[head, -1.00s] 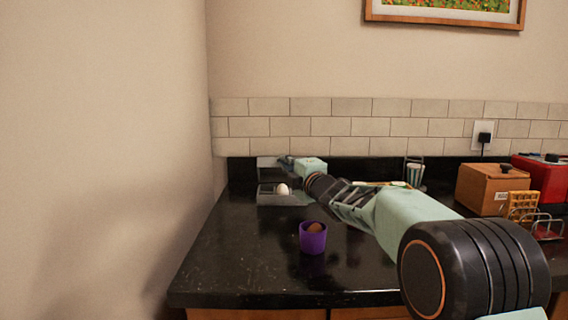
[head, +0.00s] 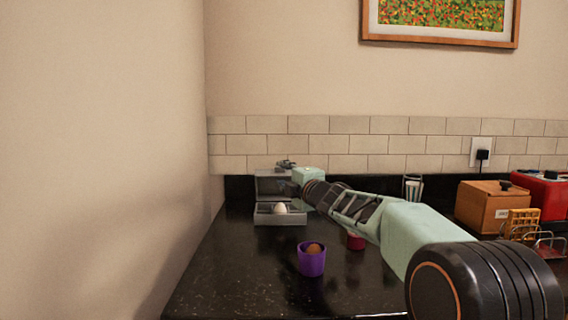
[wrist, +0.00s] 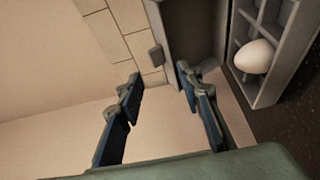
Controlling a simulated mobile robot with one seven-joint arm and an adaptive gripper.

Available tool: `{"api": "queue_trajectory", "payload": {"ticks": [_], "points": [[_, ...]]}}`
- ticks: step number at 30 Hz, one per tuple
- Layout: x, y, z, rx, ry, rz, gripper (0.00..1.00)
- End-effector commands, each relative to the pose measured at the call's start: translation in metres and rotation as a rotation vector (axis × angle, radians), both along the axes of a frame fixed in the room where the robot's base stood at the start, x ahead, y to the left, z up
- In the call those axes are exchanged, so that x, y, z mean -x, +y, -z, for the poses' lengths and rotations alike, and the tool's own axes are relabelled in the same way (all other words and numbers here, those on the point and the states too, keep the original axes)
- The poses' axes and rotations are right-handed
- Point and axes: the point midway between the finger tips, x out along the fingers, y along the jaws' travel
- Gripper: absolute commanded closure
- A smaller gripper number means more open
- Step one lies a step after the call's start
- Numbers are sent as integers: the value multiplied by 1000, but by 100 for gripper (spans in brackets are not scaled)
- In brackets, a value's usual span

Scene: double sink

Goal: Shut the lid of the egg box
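The grey egg box (head: 292,220) stands at the back left of the dark counter, with a white egg (head: 280,208) in it. Its lid (head: 267,187) is raised, roughly upright at the back. In the wrist view the lid (wrist: 195,40), the compartments and the egg (wrist: 254,56) show at upper right. My gripper (head: 288,176) is at the lid's right part. One finger shows above the lid's top edge and the other in front of the lid. In the wrist view the fingers of my gripper (wrist: 159,75) are apart with nothing held. Contact with the lid cannot be told.
A purple cup (head: 312,262) with a brown item stands in front of the box. A red cup (head: 356,242) is partly under my arm. A glass (head: 412,188), wooden box (head: 489,206) and red appliance (head: 543,194) are at right. A wall closes the left side.

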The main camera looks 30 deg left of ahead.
Motion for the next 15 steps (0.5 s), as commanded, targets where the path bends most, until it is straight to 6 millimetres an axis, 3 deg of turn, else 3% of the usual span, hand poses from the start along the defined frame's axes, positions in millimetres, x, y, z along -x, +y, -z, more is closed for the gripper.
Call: {"api": "queue_trajectory", "payload": {"ticks": [6, 15], "points": [[-1, -1, -31, -2, -3, 2, 67], [0, 0, -47, 2, 1, 0, 67]]}}
